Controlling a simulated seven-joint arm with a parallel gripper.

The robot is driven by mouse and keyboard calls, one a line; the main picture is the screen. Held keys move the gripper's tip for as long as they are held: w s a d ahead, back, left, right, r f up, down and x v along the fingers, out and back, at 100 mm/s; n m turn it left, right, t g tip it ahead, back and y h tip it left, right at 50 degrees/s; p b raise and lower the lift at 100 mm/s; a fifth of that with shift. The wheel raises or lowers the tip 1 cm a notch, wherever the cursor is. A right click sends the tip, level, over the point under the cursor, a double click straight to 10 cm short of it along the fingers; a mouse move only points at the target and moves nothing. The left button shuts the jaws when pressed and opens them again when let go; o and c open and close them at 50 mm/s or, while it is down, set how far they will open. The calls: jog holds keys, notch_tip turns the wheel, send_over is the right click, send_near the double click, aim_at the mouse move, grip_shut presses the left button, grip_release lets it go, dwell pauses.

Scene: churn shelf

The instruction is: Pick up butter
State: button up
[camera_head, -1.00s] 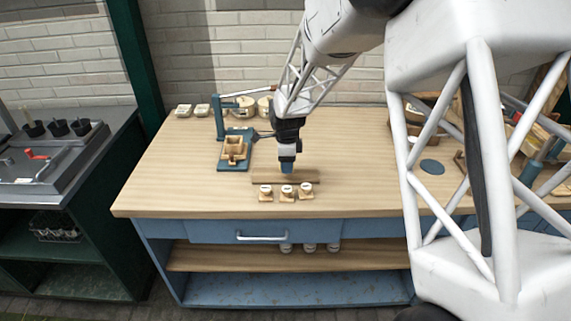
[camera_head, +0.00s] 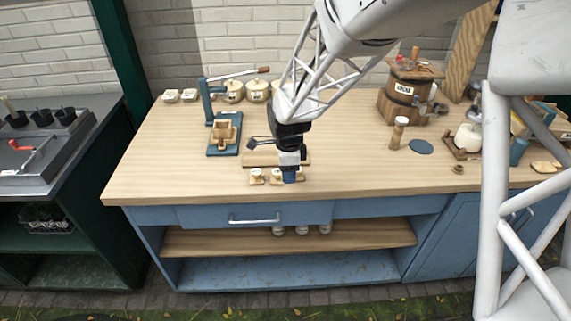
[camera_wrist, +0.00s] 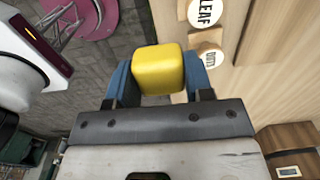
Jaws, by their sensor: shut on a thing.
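The butter is a yellow block (camera_wrist: 158,70) in the wrist view, held between the two blue fingers. My gripper (camera_head: 290,177) is shut on it, above the front of the wooden bench top (camera_head: 345,150), at the right end of a short row of small stamps (camera_head: 257,177). In the head view the butter cannot be made out behind the fingers. In the wrist view the round stamp tops marked LEAF (camera_wrist: 205,12) and DOTS (camera_wrist: 212,58) lie close to the right finger. I cannot tell the exact height over the bench.
A wooden board (camera_head: 262,159) lies behind the stamps. A blue lever press (camera_head: 224,132) with a wooden mould stands left. Lidded pots (camera_head: 257,91) are at the back. A wooden churn (camera_head: 407,92) and a blue disc (camera_head: 421,147) are right. Bench top between is clear.

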jog(key=shift+s+d, duration=0.1)
jog(key=shift+s, duration=0.25)
jog(key=shift+r, duration=0.1)
dwell(0.5)
jog(key=w+a+r, duration=0.3)
jog(key=w+a, duration=0.8)
jog(key=w, duration=0.2)
jog(key=w+a+r, duration=0.3)
jog(key=w+a, duration=0.8)
jog(key=w, duration=0.3)
jog(key=shift+a+r, duration=0.2)
jog(key=shift+f, duration=0.2)
jog(key=shift+f, duration=2.1)
jog(key=shift+f, duration=0.55)
dwell(0.5)
